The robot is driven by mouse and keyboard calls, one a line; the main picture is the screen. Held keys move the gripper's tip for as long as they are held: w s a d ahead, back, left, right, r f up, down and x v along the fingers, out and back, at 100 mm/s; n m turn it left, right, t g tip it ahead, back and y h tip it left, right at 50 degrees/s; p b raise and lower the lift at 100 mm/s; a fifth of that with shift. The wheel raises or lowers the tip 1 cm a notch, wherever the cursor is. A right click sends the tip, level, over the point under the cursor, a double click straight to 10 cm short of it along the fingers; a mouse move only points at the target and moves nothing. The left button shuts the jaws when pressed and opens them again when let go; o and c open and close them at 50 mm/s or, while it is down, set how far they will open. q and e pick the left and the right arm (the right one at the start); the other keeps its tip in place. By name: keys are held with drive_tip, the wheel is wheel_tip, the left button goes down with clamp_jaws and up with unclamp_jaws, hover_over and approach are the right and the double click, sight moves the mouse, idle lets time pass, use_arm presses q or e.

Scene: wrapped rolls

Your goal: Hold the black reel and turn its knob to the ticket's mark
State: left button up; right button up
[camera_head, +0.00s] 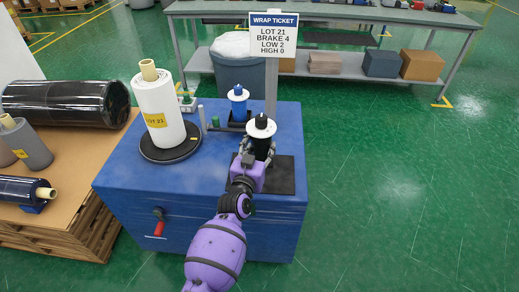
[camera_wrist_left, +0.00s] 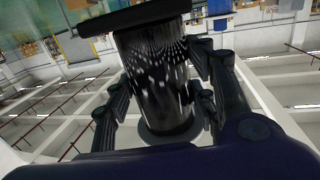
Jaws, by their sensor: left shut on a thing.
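The black reel (camera_head: 263,146) stands upright on a black mat at the right end of the blue bench top. It has a white disc on top with a small black knob (camera_head: 262,118) at its centre. My left gripper (camera_head: 257,160) is shut around the reel's body below the disc. In the left wrist view the glossy black reel (camera_wrist_left: 157,85) sits between the fingers. The knob's marks are too small to read. The ticket (camera_head: 273,39) on a post behind reads LOT 21, BRAKE 4, LOW 2, HIGH 0. My right gripper does not show.
A white wrapped roll (camera_head: 160,108) labelled LOT 21 stands on a black turntable (camera_head: 170,153) to the left. A pallet (camera_head: 85,185) with rolls lies left.

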use_arm(q)
drive_tip(key=shift+a+b+x, duration=0.25)
drive_tip(key=shift+b+x, duration=0.05)
drive_tip(key=shift+x, duration=0.75)
drive_tip(key=shift+a+b+x, duration=0.25)
drive_tip(key=shift+b+x, duration=0.05)
drive_tip(key=shift+x, duration=0.8)
drive_tip(key=shift+w+r, duration=0.25)
drive_tip(key=shift+w, duration=0.05)
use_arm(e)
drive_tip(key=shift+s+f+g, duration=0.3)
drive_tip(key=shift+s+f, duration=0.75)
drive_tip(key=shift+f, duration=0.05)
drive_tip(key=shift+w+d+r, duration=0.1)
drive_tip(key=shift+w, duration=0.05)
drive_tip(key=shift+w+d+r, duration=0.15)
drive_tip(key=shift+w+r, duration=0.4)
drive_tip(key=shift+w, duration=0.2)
use_arm(q)
drive_tip(key=shift+d, duration=0.1)
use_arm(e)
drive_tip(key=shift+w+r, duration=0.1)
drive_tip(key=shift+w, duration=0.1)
